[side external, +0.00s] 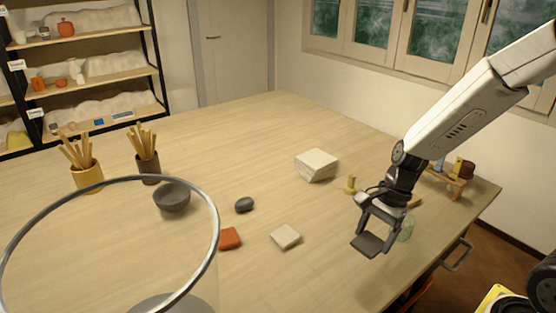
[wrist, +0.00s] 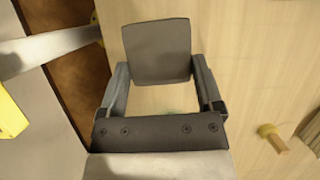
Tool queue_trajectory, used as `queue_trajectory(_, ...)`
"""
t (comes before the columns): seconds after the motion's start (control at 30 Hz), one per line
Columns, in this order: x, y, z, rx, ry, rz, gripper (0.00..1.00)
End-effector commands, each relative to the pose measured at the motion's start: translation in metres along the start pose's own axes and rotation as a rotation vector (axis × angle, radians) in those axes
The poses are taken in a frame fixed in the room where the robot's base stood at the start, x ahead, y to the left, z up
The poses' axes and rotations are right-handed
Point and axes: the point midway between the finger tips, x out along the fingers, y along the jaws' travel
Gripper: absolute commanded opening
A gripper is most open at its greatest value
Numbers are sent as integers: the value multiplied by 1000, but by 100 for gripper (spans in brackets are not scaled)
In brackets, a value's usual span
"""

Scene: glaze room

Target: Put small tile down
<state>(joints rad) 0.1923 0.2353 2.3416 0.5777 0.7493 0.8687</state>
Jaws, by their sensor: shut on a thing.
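A small dark grey square tile (side external: 369,245) is held in my gripper (side external: 374,236) above the right part of the table. In the wrist view the tile (wrist: 157,50) sits between the two fingertips (wrist: 158,76), with pale wood surface behind it. The tile is clear of the table, though the exact height is hard to judge. An orange-red tile (side external: 230,238) and a cream tile (side external: 286,236) lie flat on the table, left of my gripper.
The wooden table (side external: 250,140) has free room at the middle and back. A greenish glass (side external: 405,231) is close behind my gripper.

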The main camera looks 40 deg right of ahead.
Motion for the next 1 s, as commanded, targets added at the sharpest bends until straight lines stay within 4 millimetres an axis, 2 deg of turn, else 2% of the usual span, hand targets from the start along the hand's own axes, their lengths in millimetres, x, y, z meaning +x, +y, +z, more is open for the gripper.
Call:
queue_trajectory(0.1,-12,-1,5,-2,1,-4,13)
queue_trajectory(0.3,-22,-1,9,-1,1,-2,13)
queue_trajectory(1.0,-23,-1,10,-5,0,2,13)
